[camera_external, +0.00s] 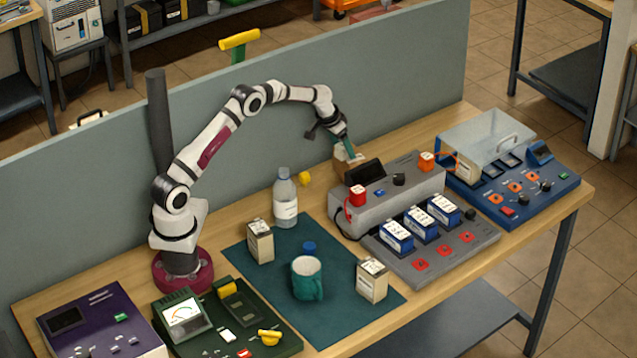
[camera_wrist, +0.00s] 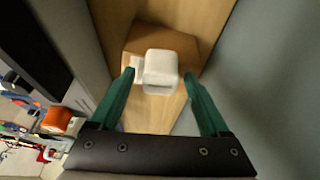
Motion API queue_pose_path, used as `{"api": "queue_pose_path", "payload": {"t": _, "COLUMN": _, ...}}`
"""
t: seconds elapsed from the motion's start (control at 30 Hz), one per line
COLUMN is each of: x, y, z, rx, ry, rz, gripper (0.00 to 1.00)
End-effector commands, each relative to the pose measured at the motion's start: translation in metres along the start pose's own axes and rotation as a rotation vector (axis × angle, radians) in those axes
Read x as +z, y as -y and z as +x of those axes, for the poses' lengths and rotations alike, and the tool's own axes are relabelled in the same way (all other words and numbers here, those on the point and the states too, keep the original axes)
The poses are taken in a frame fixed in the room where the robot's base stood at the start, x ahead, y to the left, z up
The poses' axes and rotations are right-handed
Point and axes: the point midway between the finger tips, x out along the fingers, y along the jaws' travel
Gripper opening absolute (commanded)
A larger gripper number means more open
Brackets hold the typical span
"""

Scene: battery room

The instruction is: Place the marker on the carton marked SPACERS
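My gripper (camera_external: 347,148) is at the back of the bench, behind the grey charger unit. In the wrist view its green fingers (camera_wrist: 160,80) are spread apart, one on either side of a white rounded block (camera_wrist: 161,70). The block sits on or just above a brown box (camera_wrist: 192,45); contact with the fingers is unclear. That brown box (camera_external: 342,169) is partly hidden in the external view. Two small labelled cartons stand on the teal mat, one at the left (camera_external: 260,246) and one at the right (camera_external: 371,284). I cannot read SPACERS on any carton, and I cannot make out a marker.
A teal mug (camera_external: 307,282), a blue cap (camera_external: 309,248) and a clear bottle (camera_external: 285,202) stand around the mat (camera_external: 335,323). The grey charger (camera_external: 398,200) holds blue batteries (camera_external: 420,225). A divider wall (camera_external: 300,120) runs behind the bench, close to my gripper.

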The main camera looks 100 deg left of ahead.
Motion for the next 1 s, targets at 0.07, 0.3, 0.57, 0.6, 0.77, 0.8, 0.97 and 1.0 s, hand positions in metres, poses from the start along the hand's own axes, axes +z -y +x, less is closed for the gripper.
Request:
{"api": "queue_pose_path", "payload": {"t": 0.07, "x": 0.000, "y": 0.000, "z": 0.000, "rx": 0.000, "ry": 0.000, "rz": 0.000, "gripper": 0.79}}
{"api": "queue_pose_path", "payload": {"t": 0.3, "x": -0.002, "y": 0.000, "z": -0.018, "rx": 0.000, "ry": -0.002, "rz": 0.000, "gripper": 0.79}}
{"api": "queue_pose_path", "payload": {"t": 0.57, "x": -0.002, "y": 0.000, "z": -0.088, "rx": -0.001, "ry": -0.004, "rz": 0.000, "gripper": 0.79}}
{"api": "queue_pose_path", "payload": {"t": 0.6, "x": -0.002, "y": 0.000, "z": -0.097, "rx": -0.001, "ry": -0.003, "rz": 0.000, "gripper": 0.79}}
{"api": "queue_pose_path", "payload": {"t": 0.77, "x": -0.001, "y": 0.000, "z": -0.119, "rx": 0.000, "ry": -0.001, "rz": -0.001, "gripper": 0.79}}
{"api": "queue_pose_path", "payload": {"t": 0.8, "x": -0.001, "y": 0.000, "z": -0.121, "rx": 0.000, "ry": 0.000, "rz": -0.001, "gripper": 0.79}}
{"api": "queue_pose_path", "payload": {"t": 0.97, "x": 0.002, "y": -0.011, "z": -0.129, "rx": 0.006, "ry": 0.007, "rz": 0.024, "gripper": 0.79}}
{"api": "queue_pose_path", "payload": {"t": 1.0, "x": 0.009, "y": -0.030, "z": -0.139, "rx": 0.015, "ry": 0.019, "rz": 0.064, "gripper": 0.79}}
